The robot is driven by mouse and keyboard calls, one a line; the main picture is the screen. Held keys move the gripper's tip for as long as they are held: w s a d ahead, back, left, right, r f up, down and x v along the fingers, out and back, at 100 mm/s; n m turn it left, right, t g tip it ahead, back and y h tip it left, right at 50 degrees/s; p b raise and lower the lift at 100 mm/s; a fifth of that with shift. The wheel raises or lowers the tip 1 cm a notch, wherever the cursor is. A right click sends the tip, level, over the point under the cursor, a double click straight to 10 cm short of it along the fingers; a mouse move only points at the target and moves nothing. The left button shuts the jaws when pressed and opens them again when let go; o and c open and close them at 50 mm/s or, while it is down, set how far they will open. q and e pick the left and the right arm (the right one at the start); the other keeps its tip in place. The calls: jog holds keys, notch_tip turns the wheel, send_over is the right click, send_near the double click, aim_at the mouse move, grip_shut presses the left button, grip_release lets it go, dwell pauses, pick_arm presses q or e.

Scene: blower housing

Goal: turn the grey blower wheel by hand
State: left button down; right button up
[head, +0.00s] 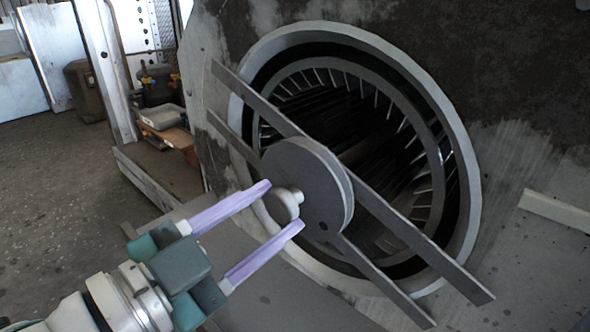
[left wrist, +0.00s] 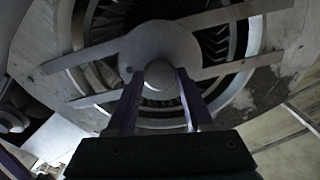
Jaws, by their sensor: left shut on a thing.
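The grey blower wheel (head: 424,170) is a ring of fins inside the round housing opening. It also shows in the left wrist view (left wrist: 211,42). A grey disc (head: 318,185) on two flat bars stands before it and hides part of it. My left gripper (head: 285,208) is shut on this knob, one purple finger on each side. The knob also shows between the fingers in the left wrist view (left wrist: 161,75). A purple strip at that view's lower left may be part of my right gripper; its jaws cannot be made out.
The bars (head: 452,273) cross the opening diagonally and reach beyond the rim (head: 458,130). The housing plate (head: 545,255) is stained and fills the right side. Clutter (head: 160,112) and a pale post stand at the back left. Open floor (head: 50,190) lies at left.

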pick_arm(q)
jog(key=m, duration=1)
jog(key=shift+m, duration=1.6)
jog(key=shift+c, duration=1.4)
grip_release()
